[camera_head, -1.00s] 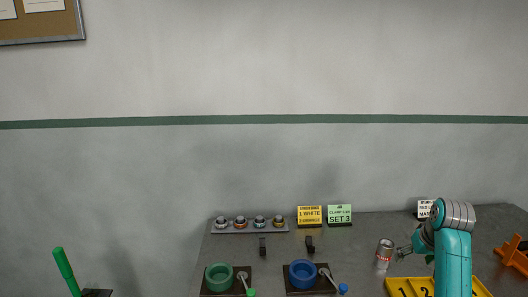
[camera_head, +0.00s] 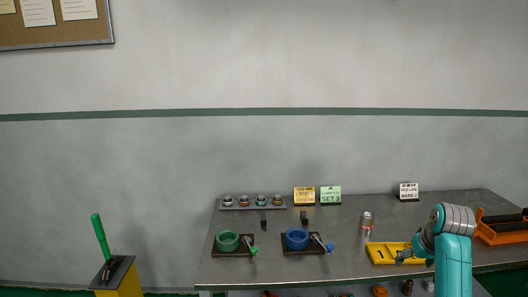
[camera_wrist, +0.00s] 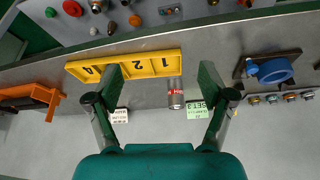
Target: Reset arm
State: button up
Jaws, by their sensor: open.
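My teal arm's gripper (camera_head: 404,257) shows at the right in the head view, in front of the yellow numbered tray (camera_head: 378,256). In the wrist view my gripper (camera_wrist: 160,73) has its two dark green fingers spread wide with nothing between them. The tray (camera_wrist: 115,65) and a silver-and-red can (camera_wrist: 176,95) appear below the fingers, apart from them. The green vise (camera_head: 228,241) and blue vise (camera_head: 297,238) stand on the table at left and middle. The blue vise also shows at the right of the wrist view (camera_wrist: 275,70).
The grey table (camera_head: 345,262) carries a rack of several ringed pieces (camera_head: 252,207), yellow (camera_head: 304,195), green (camera_head: 331,195) and white (camera_head: 408,191) signs, and an orange holder (camera_head: 498,232). A green-handled lever (camera_head: 101,236) stands on a yellow post at left. Small parts lie on a lower shelf.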

jog(key=s+a+f+t, duration=0.1)
jog(key=s+a+f, duration=0.3)
jog(key=f, duration=0.5)
jog(key=s+a+f+t, duration=0.1)
jog(key=s+a+f, duration=0.25)
jog(key=f, duration=0.65)
jog(key=s+a+f+t, duration=0.1)
jog(key=s+a+f, duration=0.35)
jog(key=s, duration=0.35)
jog(key=s+a+f+t, duration=0.2)
jog(key=s+a+f, duration=0.25)
jog(key=s, duration=0.25)
jog(key=s+a+r+n+t, duration=0.1)
jog(key=s+a+r, duration=0.15)
jog(key=s, duration=0.65)
jog(key=s+a+r+t, duration=0.1)
jog(key=s+a, duration=0.2)
jog(key=s, duration=0.6)
jog(key=s+a+r+t, duration=0.3)
jog(key=s+r, duration=1.2)
jog(key=shift+r+n+y, duration=0.25)
jog(key=shift+n+y, duration=0.15)
jog(key=shift+s, duration=0.1)
